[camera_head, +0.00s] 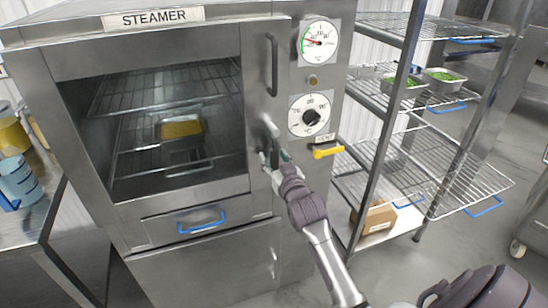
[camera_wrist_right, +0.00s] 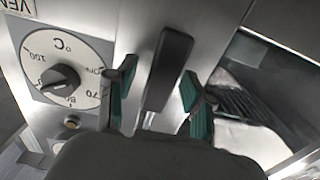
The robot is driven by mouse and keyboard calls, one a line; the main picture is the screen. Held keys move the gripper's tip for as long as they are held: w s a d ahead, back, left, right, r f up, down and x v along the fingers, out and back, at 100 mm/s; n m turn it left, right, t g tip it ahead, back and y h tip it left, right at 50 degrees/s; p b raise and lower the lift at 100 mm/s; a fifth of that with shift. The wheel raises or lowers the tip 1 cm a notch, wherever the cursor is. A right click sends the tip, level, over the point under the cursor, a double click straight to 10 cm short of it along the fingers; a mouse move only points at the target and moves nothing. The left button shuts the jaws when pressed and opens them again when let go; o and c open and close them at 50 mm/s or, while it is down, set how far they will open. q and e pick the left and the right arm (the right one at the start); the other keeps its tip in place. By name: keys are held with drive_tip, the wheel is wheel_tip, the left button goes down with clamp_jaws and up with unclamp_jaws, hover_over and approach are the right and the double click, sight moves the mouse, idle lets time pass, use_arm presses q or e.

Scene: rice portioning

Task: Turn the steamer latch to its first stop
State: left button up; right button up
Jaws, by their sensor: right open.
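The steamer (camera_head: 150,58) is a steel cabinet with a sign on top and a windowed door that looks shut. Its latch (camera_head: 269,127) is a short grey lever at the door's right edge. In the right wrist view the latch (camera_wrist_right: 168,70) is a dark bar standing between my two fingers. My right gripper (camera_head: 272,160) is at the latch's lower end; in the wrist view the gripper (camera_wrist_right: 155,100) is open, its green-padded fingers on either side of the bar with gaps. My left gripper is not in view.
A long door handle (camera_head: 272,64) is above the latch. A dial knob (camera_head: 311,117) and a yellow vent lever (camera_head: 328,151) are close to the right. A wire rack (camera_head: 440,165) with trays stands further right. A counter (camera_head: 45,215) with blue containers is at left.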

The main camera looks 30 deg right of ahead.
drive_tip(key=shift+c, duration=0.3)
clamp_jaws()
idle(0.3)
